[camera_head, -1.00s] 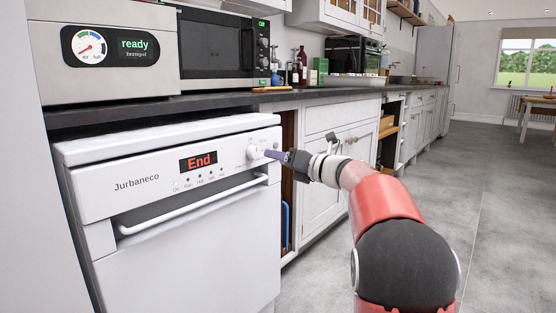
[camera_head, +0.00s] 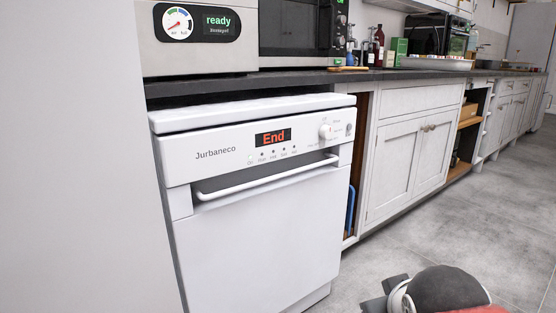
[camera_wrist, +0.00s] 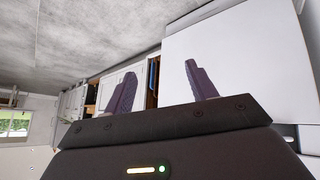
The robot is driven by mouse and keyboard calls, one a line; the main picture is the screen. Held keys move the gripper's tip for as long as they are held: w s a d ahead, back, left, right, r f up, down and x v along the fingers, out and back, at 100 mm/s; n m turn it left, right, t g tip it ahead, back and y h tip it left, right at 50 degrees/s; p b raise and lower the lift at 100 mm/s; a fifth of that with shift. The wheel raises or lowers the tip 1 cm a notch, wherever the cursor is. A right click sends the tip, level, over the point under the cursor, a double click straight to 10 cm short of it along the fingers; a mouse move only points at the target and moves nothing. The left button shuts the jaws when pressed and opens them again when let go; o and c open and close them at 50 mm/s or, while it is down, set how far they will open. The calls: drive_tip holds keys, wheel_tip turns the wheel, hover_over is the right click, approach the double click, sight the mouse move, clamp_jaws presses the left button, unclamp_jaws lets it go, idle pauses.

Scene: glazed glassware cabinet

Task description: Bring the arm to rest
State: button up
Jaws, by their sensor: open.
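My gripper (camera_wrist: 160,88) shows in the wrist view with its two purple fingers spread apart and nothing between them. In the head view my arm is drawn back low at the bottom right, and the fingers cannot be seen there. The white dishwasher (camera_head: 262,240) stands to the left of the arm, with its door shut and "End" on its display (camera_head: 273,138). Its round knob (camera_head: 326,132) is clear of my gripper.
A dark worktop (camera_head: 400,74) runs above the dishwasher and carries a microwave (camera_head: 300,30), bottles and a tray (camera_head: 436,64). White cupboards (camera_head: 405,160) line the wall to the right. The grey floor (camera_head: 470,225) in front of them is open.

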drive_tip(key=s+a+f+m+g+y, duration=0.1)
drive_tip(key=s+a+f+m+g, duration=0.1)
drive_tip(key=s+a+f, duration=0.3)
wheel_tip(320, 180, up, 14)
drive_tip(key=s+d+p, duration=0.1)
drive_tip(key=d+p, duration=0.1)
drive_tip(key=p, duration=1.1)
drive_tip(key=shift+s+r+p, duration=0.15)
drive_tip(key=shift+p, duration=0.15)
drive_tip(key=shift+d, duration=0.1)
